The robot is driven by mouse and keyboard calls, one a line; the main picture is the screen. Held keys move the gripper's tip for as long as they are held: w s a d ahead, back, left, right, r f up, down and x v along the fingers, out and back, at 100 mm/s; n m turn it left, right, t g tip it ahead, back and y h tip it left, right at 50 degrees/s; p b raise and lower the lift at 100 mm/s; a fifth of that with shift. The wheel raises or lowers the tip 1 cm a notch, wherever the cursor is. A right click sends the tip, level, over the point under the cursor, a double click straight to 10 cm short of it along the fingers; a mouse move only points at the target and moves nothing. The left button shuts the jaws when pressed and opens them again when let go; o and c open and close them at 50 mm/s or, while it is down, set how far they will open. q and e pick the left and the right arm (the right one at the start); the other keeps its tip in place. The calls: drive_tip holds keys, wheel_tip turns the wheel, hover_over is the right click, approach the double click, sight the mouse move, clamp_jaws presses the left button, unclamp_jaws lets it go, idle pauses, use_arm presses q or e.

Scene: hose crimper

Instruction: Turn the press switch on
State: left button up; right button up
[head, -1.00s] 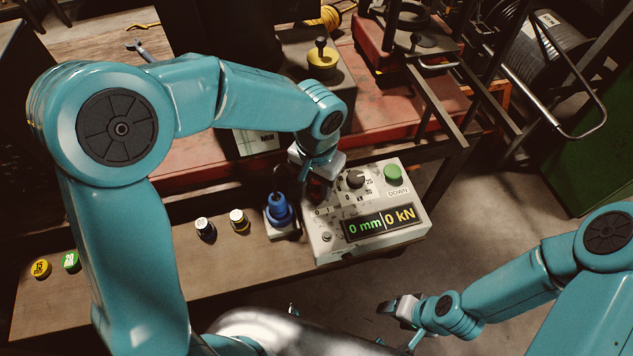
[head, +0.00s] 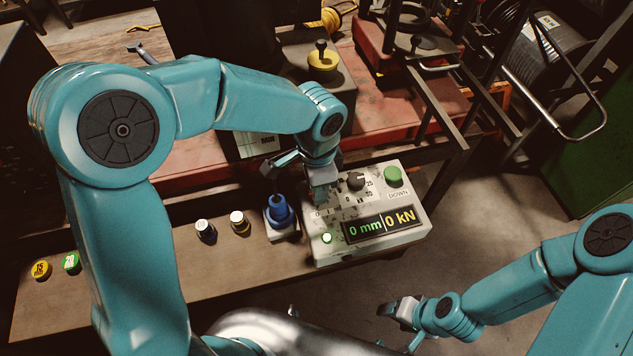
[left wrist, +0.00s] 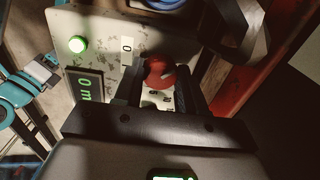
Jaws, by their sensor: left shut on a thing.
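The press control box (head: 392,245) stands at the front of the bench, its display (head: 385,225) reading 0 mm and 0 kN. In the left wrist view, the red switch knob (left wrist: 160,74) sits between the two dark fingers of my left gripper (left wrist: 172,82), which is shut on it. In the head view, my left gripper (head: 321,193) covers the knob at the upper left of the panel. The small lamp (head: 327,238) glows green; it also glows in the left wrist view (left wrist: 78,44). My right gripper (head: 390,308) hangs apart from the box; its opening is unclear.
A black dial (head: 355,181) and a green DOWN button (head: 393,176) lie right of my left gripper. A blue fitting (head: 280,212) stands close to the left. Several small capped pieces stand on the bench (head: 215,265). The floor right of the box is clear.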

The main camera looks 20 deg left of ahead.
idle(0.4)
use_arm(q)
drive_tip(key=o, duration=1.1)
drive_tip(key=shift+c, duration=0.2)
drive_tip(key=shift+r, duration=0.1)
wheel_tip(320, 180, up, 16)
drive_tip(key=shift+d, duration=0.1)
drive_tip(key=shift+s, duration=0.1)
